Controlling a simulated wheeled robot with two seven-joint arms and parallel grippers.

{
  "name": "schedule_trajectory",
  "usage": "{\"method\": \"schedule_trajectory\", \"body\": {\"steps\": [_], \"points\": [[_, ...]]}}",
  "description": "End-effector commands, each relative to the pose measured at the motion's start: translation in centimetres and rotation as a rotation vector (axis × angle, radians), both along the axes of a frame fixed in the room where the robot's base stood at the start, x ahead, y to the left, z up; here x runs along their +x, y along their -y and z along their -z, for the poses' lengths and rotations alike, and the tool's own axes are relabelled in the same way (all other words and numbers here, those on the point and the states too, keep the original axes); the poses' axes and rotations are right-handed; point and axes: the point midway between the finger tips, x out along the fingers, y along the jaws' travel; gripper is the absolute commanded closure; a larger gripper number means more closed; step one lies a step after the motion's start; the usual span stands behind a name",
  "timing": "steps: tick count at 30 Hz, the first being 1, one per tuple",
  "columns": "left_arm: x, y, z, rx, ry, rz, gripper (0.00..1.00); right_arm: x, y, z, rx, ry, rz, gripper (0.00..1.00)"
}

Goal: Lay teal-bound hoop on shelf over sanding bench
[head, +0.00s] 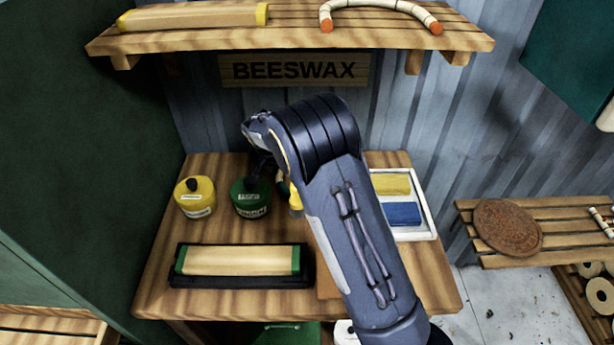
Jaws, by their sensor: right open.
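No teal-bound hoop shows in the head view. A wooden shelf (200,42) runs along the top over a workbench (160,262); the sign (294,70) under it reads BEESWAX, and nothing in view is marked as a sanding bench. A bent rattan piece (383,5) with orange ends lies on this shelf, cut off by the top edge. My right gripper (262,165) is open, pointing down behind my wrist, over the bench near a green tin (251,202). My arm hides most of its fingers. My left gripper is not in view.
The bench also holds a yellow tin (195,202), a green-ended block (238,261) in a black holder and a white tray (427,205) with yellow and blue blocks. A slatted shelf (560,245) at right holds a brown disc (508,227). A green wall (80,150) bounds the left.

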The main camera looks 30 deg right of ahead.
Motion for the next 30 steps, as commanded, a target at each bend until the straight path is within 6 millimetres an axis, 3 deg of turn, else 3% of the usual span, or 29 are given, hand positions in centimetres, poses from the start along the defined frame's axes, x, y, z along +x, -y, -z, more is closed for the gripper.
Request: {"method": "schedule_trajectory", "body": {"steps": [6,17,25,30], "points": [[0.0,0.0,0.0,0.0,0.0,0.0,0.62,0.0,0.0,0.1,0.0,0.0,-0.001,0.53],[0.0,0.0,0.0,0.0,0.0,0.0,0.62,0.0,0.0,0.1,0.0,-0.001,-0.001,1.0],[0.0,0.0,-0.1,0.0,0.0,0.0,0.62,0.0,0.0,-0.1,0.0,0.0,-0.001,1.0],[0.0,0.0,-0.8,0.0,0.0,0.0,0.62,0.0,0.0,-1.2,0.0,0.0,-0.001,1.0]]}}
